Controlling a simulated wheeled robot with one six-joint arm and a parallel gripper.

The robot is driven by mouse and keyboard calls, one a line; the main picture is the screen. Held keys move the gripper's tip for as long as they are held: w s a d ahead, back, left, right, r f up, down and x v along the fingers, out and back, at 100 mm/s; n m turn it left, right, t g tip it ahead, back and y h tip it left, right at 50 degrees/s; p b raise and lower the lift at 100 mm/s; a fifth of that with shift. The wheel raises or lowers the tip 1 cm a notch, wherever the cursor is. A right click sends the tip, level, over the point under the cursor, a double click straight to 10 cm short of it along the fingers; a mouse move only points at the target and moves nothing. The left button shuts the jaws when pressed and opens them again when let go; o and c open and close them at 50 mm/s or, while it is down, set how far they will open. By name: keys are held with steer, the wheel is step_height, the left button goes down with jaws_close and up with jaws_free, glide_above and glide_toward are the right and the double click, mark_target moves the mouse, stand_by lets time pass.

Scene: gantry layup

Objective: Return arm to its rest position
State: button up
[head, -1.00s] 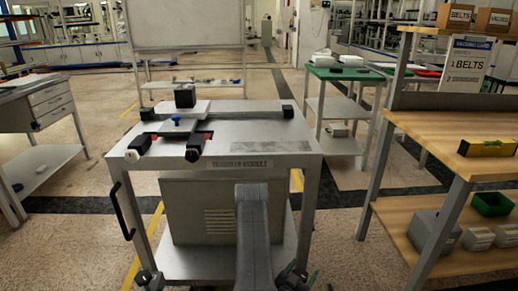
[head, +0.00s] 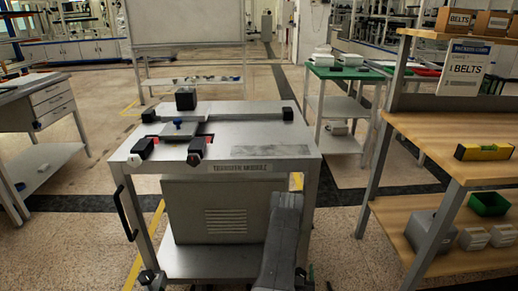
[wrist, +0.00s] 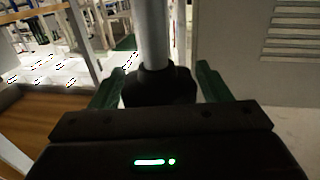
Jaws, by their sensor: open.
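My arm (head: 283,240) hangs down in front of the white module cart (head: 245,140), its lower end at the bottom of the head view. My gripper (wrist: 160,78) shows in the wrist view with its green fingers apart, one on each side. A grey post with a dark collar stands between them in the picture; I cannot tell whether it lies between the fingers or beyond them. In the head view the gripper is mostly cut off by the bottom edge. I see no workpiece held.
A wooden bench (head: 440,130) stands close on the right, with a yellow level (head: 484,152) on top and a green bin (head: 489,204) below. A black handle (head: 125,213) juts from the cart's left side. A drawer bench (head: 50,98) stands left. Floor shows between them.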

steer(key=shift+a+n+y+p, duration=0.1)
steer(key=shift+n+y+p, duration=0.3)
steer(key=shift+n+y, duration=0.6)
steer(key=shift+a+n+y+p, duration=0.1)
steer(key=shift+n+y+p, duration=0.35)
steer(key=shift+y, duration=0.95)
steer(key=shift+n+y, duration=0.55)
steer(key=shift+y, duration=0.25)
steer(key=shift+a+n+y+p, duration=0.15)
steer(key=shift+n+y+p, duration=0.2)
steer(key=shift+y, duration=0.25)
